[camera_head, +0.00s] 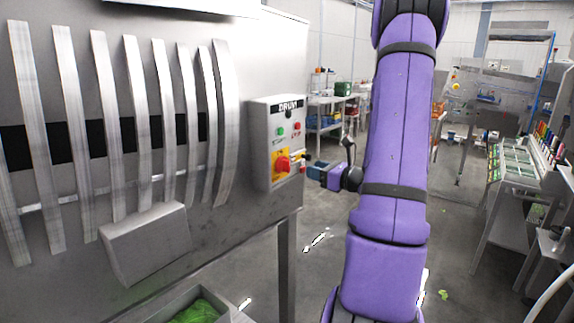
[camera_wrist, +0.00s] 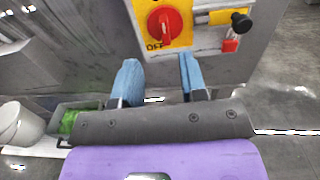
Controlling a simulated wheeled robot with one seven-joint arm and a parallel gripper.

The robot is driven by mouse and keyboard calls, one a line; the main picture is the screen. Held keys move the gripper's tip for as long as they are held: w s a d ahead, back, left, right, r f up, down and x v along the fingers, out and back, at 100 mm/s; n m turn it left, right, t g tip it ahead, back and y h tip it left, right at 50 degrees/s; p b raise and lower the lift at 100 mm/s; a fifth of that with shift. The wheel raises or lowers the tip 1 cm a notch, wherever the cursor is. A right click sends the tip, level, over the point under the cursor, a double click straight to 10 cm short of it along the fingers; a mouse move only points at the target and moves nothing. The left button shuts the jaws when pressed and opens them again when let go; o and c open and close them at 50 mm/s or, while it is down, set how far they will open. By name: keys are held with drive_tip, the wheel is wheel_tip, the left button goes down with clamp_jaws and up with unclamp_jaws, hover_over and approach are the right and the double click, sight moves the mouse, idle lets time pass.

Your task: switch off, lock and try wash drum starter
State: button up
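The drum starter (camera_head: 266,150) is a grey box labelled DRUM on the machine's right end. Its red rotary switch (camera_head: 282,163) sits on a yellow plate; the switch also shows in the wrist view (camera_wrist: 165,26), with OFF printed at the plate's lower left. I cannot tell for sure which mark the handle points at. A small red thing (camera_wrist: 230,46), perhaps a padlock, is right of the plate, below a black knob (camera_wrist: 241,22). My gripper (camera_wrist: 159,60) is open, its blue fingers apart and empty, just below the switch. It also shows right of the box (camera_head: 314,170).
Green (camera_head: 281,131) and red (camera_head: 296,128) buttons are above the switch. Curved metal slats (camera_head: 140,120) cover the machine to the left. A bin of greens (camera_head: 196,312) is below. Shelves (camera_head: 325,118) stand behind; the floor to the right is mostly open.

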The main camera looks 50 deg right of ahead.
sight(289, 161)
drive_tip(key=w, duration=1)
drive_tip(key=shift+w+a+f, duration=0.1)
drive_tip(key=shift+w+a, duration=0.15)
drive_tip(key=shift+w, duration=0.05)
clamp_jaws()
